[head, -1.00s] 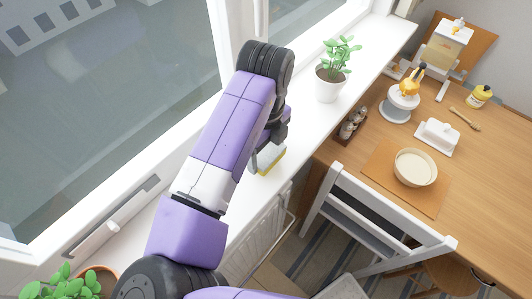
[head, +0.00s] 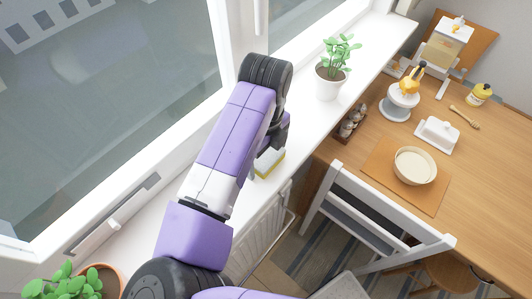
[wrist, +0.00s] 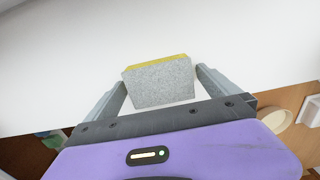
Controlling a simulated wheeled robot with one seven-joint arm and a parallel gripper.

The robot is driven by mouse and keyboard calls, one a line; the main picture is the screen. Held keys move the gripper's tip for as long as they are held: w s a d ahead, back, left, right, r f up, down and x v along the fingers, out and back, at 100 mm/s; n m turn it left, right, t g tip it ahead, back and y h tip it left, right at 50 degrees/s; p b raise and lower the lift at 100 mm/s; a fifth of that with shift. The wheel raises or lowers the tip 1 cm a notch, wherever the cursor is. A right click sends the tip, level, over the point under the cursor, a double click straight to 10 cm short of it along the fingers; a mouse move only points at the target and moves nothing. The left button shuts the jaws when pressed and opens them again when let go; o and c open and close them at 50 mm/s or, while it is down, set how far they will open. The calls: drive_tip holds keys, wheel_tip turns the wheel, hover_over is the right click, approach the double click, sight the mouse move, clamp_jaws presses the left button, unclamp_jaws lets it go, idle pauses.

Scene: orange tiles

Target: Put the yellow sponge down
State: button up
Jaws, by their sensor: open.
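The sponge (wrist: 158,82) is between my open fingers in the wrist view, with a grey side facing the camera and a yellow strip along its far edge. My gripper (wrist: 162,82) is open around the sponge. In the head view my arm hides most of the gripper.
A potted plant (head: 331,80) stands further along the sill, and another plant (head: 62,285) is at the lower left. The window is beside the arm. Right of the sill are a radiator (head: 255,222), a white chair (head: 385,220) and a wooden table (head: 465,165) with a bowl (head: 415,166).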

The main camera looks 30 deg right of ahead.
sight(267, 153)
drive_tip(key=r, duration=0.2)
drive_tip(key=r+b, duration=0.1)
drive_tip(key=r, duration=0.2)
drive_tip(key=r+b, duration=0.1)
drive_tip(key=r, duration=0.2)
drive_tip(key=shift+w+d, duration=0.2)
drive_tip(key=shift+w, duration=0.05)
